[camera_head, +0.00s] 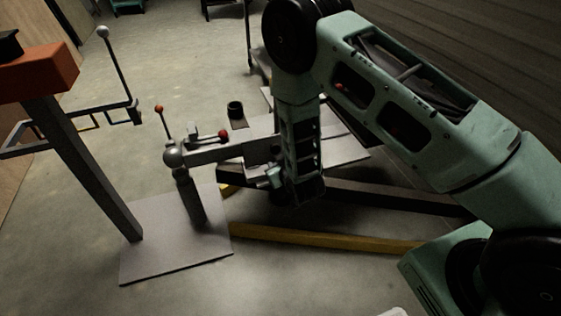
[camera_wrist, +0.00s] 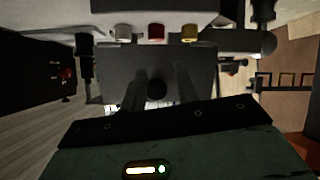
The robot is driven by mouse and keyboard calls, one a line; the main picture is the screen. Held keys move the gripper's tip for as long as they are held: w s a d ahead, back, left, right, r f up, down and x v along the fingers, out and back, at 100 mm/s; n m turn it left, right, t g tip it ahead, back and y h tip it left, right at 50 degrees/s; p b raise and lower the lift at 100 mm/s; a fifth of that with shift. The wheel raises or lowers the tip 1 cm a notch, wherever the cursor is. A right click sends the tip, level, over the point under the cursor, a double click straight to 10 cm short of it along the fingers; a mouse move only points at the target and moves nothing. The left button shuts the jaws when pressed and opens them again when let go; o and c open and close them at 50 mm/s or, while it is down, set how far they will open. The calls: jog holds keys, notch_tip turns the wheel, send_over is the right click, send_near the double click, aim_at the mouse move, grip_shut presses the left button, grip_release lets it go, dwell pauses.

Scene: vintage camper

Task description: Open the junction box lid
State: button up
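In the wrist view a dark grey flat panel (camera_wrist: 120,72), which looks like the junction box lid, fills the middle. A round black knob (camera_wrist: 157,90) sits near its lower centre. My gripper (camera_wrist: 163,78) shows as two dim, dark upright finger shapes, apart, one on each side of the knob. I see no contact between them and the knob; the distance is hard to judge. The panel appears closed. In the head view my wrist hangs down at the centre and hides the gripper's fingers and most of the box.
White, red (camera_wrist: 156,32) and yellow (camera_wrist: 189,33) knobs line the panel's upper edge. In the head view a post with a ball top (camera_head: 174,156) stands left of my wrist on a grey plate (camera_head: 170,262). An orange-topped stand (camera_head: 38,72) is farther left. A yellow bar (camera_head: 320,240) lies on the floor.

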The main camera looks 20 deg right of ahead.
jog(key=o, duration=0.3)
jog(key=shift+d, duration=0.1)
jog(key=shift+w+d+r, duration=0.1)
jog(key=p+v, duration=0.3)
jog(key=v, duration=1.4)
jog(key=shift+s+r, duration=0.1)
jog(key=shift+s, duration=0.1)
